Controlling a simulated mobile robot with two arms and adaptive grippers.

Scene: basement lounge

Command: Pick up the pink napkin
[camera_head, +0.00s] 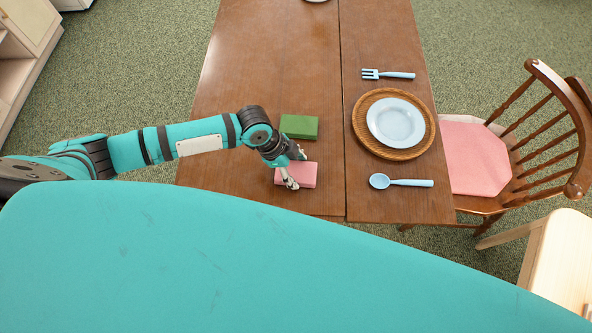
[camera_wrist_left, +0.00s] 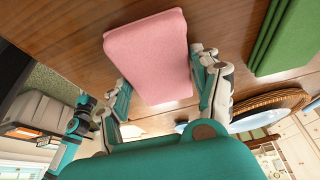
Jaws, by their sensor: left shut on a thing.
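The pink napkin (camera_head: 304,174) is a folded block near the front of the wooden table in the head view. It also shows in the left wrist view (camera_wrist_left: 148,55), between the two fingers. My left gripper (camera_head: 295,170) is shut on the pink napkin, with a finger on either side of it. I cannot tell whether the napkin is touching the table or just above it. My right gripper is not in view.
A green folded napkin (camera_head: 299,127) lies just behind the pink one. To the right are a blue fork (camera_head: 388,74), a blue plate (camera_head: 396,122) on a woven mat (camera_head: 361,138), and a blue spoon (camera_head: 402,182). A wooden chair (camera_head: 540,130) stands at the table's right side.

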